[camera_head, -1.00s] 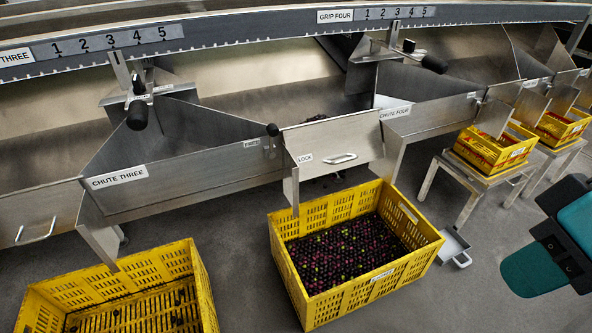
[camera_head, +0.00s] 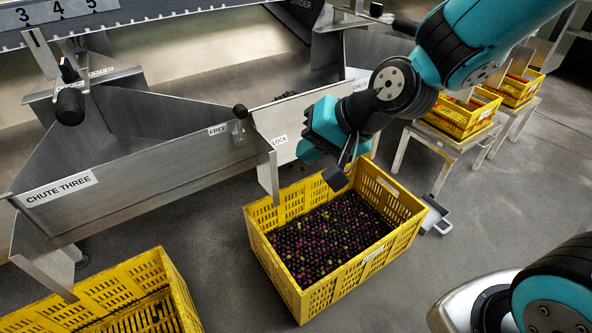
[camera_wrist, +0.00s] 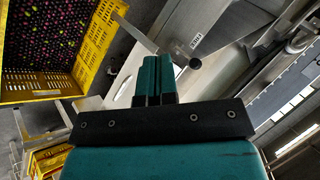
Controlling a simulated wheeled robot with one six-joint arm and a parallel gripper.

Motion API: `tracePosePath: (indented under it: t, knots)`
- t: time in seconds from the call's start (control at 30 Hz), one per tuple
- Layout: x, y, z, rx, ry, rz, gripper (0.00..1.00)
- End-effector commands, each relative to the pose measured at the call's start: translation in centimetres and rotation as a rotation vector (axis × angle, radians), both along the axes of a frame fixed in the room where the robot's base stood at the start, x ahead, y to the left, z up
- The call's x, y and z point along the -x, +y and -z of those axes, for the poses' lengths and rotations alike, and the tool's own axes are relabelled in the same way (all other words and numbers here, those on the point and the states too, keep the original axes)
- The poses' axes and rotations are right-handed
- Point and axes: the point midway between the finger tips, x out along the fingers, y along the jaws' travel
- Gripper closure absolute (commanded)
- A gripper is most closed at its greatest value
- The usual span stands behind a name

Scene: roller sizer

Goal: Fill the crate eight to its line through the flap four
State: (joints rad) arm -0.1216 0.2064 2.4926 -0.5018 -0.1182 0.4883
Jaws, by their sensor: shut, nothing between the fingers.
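A yellow crate (camera_head: 335,280) stands on the floor below chute four, filled with dark and some green small fruit. Its front label is too small to read, and I make out no fill line. My gripper (camera_wrist: 153,80) is shut and empty. In the head view it is in front of the flap, above the crate.
Another yellow crate (camera_head: 150,290) stands at the lower left below chute three (camera_head: 150,165). Smaller crates on stands (camera_head: 462,115) are at the right.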

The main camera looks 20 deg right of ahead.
Motion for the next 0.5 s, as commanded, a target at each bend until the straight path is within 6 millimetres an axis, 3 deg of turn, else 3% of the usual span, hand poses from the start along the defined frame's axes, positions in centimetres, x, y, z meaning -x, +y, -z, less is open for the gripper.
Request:
tracePosePath:
  t: [0.03, 0.2, 0.33, 0.5]
  knots:
    - [-2.3, -0.9, 4.1, -0.065, 0.011, 0.140, 1.00]
    - [-7.8, -4.7, 10.9, -0.272, -0.019, 0.544, 1.00]
    - [-9.5, -7.2, 13.9, -0.375, -0.050, 0.732, 1.00]
    - [-10.6, -8.4, 15.2, -0.429, -0.073, 0.821, 1.00]
